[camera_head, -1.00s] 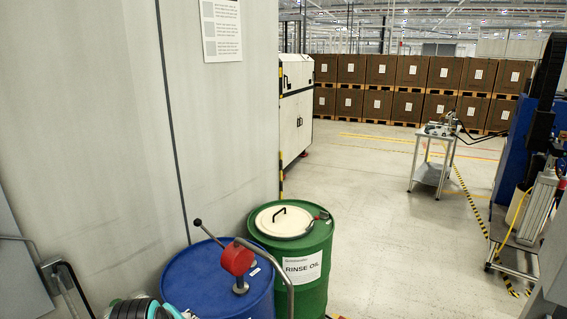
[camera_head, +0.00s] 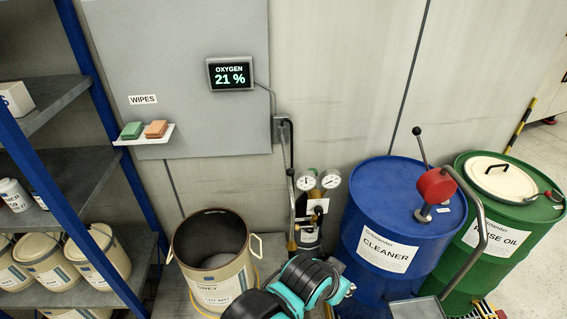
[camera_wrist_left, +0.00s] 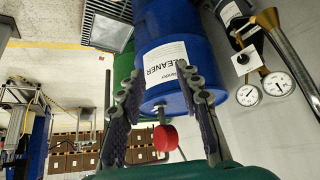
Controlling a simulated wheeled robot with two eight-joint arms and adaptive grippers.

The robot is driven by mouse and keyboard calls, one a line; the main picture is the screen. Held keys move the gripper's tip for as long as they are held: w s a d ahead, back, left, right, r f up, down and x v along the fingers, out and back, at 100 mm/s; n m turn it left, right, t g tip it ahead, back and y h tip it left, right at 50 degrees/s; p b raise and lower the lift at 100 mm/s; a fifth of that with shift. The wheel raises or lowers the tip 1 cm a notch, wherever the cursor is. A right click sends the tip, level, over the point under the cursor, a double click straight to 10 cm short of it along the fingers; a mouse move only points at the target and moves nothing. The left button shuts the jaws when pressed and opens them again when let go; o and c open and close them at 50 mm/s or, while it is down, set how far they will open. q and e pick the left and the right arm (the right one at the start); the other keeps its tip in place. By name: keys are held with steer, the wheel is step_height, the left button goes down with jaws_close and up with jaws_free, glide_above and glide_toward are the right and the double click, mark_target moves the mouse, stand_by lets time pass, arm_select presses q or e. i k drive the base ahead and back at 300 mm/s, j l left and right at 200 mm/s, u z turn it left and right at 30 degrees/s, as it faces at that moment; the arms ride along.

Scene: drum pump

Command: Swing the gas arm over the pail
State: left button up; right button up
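A slim arm (camera_head: 290,165), which looks like the gas arm, hangs from a wall bracket beside two round gauges and ends low near the pail's right side. A metal tube (camera_wrist_left: 294,62), probably the same arm, shows at the upper right of the left wrist view beside the gauges. The open beige pail (camera_head: 184,262) stands left of it, with wire handles and something pale inside. My left arm's teal and black wrist covers the lower middle of the head view. My left gripper (camera_wrist_left: 158,75) has its fingers wide apart and empty, facing the blue drum. My right gripper is out of view.
A blue-framed shelf (camera_head: 96,100) with pails is at left. A wipes ledge (camera_head: 146,138) and oxygen display (camera_head: 231,74) are on the wall.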

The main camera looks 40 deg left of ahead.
mark_target(292, 246)
steer(key=u, duration=1.45)
